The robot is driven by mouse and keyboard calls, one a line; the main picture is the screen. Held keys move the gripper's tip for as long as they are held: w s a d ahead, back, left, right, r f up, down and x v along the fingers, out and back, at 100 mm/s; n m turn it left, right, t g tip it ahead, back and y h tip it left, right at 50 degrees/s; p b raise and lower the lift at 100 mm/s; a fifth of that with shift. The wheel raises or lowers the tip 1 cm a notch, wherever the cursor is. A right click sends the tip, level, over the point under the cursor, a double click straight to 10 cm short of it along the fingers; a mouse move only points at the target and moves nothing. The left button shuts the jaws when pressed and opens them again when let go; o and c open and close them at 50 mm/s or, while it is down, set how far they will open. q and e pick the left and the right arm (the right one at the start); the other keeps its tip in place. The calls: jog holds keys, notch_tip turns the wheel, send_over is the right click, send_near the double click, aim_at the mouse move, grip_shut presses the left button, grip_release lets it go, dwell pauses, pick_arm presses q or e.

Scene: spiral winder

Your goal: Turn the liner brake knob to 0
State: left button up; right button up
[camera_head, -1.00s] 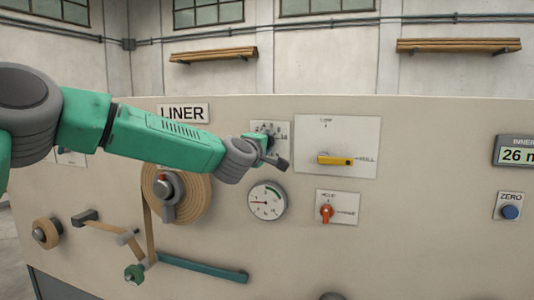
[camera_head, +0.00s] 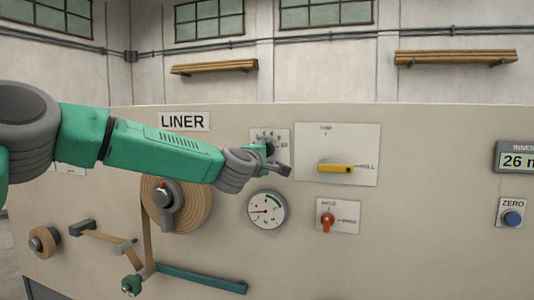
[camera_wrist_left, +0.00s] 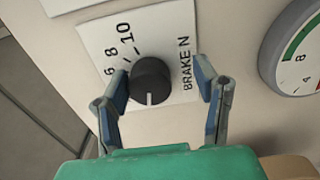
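The black liner brake knob (camera_wrist_left: 150,82) sits on a white dial plate (camera_wrist_left: 180,36) marked 6, 8, 10 and BRAKE N in the left wrist view. Its white pointer line points down in that picture; the number beside it is hidden. My left gripper (camera_wrist_left: 162,68) is open, with one finger on each side of the knob. Whether the fingers touch it I cannot tell. In the head view my left gripper (camera_head: 276,160) covers the knob, and only the upper part of the dial plate (camera_head: 284,133) shows. My right gripper is out of view.
A round gauge (camera_head: 267,211) is just below the gripper. A yellow handle (camera_head: 336,168) and a red-orange knob (camera_head: 327,219) are to the right. A LINER sign (camera_head: 184,121) and a tape roll (camera_head: 196,207) are left, near my arm. A blue ZERO button (camera_head: 512,218) is far right.

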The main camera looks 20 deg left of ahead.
pick_arm(q)
jog(key=shift+a+r, duration=0.15)
jog(key=shift+r, duration=0.15)
jog(key=s, duration=1.1)
jog(key=shift+s+a, duration=0.25)
jog(key=shift+s, duration=0.15)
jog(key=shift+f, duration=0.15)
